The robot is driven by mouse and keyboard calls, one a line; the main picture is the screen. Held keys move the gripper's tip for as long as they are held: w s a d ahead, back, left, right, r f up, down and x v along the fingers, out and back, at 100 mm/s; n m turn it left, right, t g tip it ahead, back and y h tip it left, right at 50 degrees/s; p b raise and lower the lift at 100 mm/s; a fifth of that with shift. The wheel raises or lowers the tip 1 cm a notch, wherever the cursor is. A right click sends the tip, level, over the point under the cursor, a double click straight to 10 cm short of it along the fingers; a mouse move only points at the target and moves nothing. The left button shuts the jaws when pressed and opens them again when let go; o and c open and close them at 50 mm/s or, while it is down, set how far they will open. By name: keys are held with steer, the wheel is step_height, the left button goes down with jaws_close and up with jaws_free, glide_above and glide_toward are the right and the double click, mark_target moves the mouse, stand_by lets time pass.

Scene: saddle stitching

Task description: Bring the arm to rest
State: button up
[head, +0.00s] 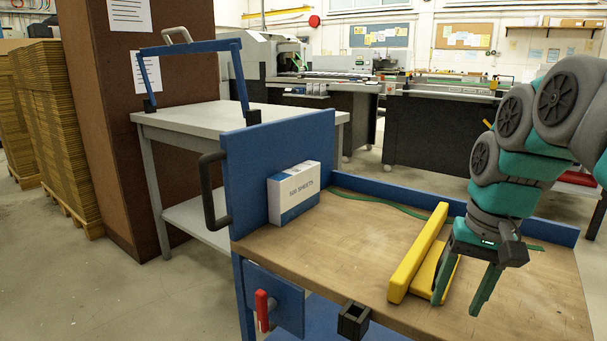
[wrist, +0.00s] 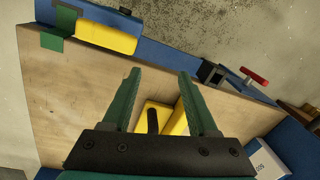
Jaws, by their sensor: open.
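My gripper (head: 460,290) hangs from my teal and grey arm over the right part of the wooden cart top (head: 350,258). Its two green fingers are apart, and I see nothing held between them. In the head view a yellow piece (head: 418,255) with a long raised bar lies on the cart top just left of my gripper, partly hidden by the fingers. In the wrist view the fingers (wrist: 158,95) are spread, and a yellow piece with a dark part (wrist: 178,122) shows beyond and between them. I cannot tell whether the fingers touch it.
A white box (head: 294,192) stands against the cart's blue end panel (head: 246,165). A blue raised edge (head: 400,195) runs along the back. A red-handled lever (head: 262,308) is on the cart's front. Another yellow block (wrist: 105,38) shows in the wrist view. A grey table (head: 200,122) stands behind.

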steer(key=s+a+f+n, duration=0.1)
steer(key=s+a+f, duration=0.2)
steer(key=s+f, duration=0.2)
steer(key=s+a+f+n+g+h, duration=0.1)
steer(key=s+a+f, duration=0.1)
steer(key=s+f, duration=0.4)
steer(key=s+a+f+n+g, duration=0.1)
steer(key=s+a+f, duration=0.2)
steer(key=s+f, duration=0.2)
steer(key=s, duration=0.3)
steer(key=shift+a+f+n, duration=0.35)
steer(key=shift+n, duration=0.05)
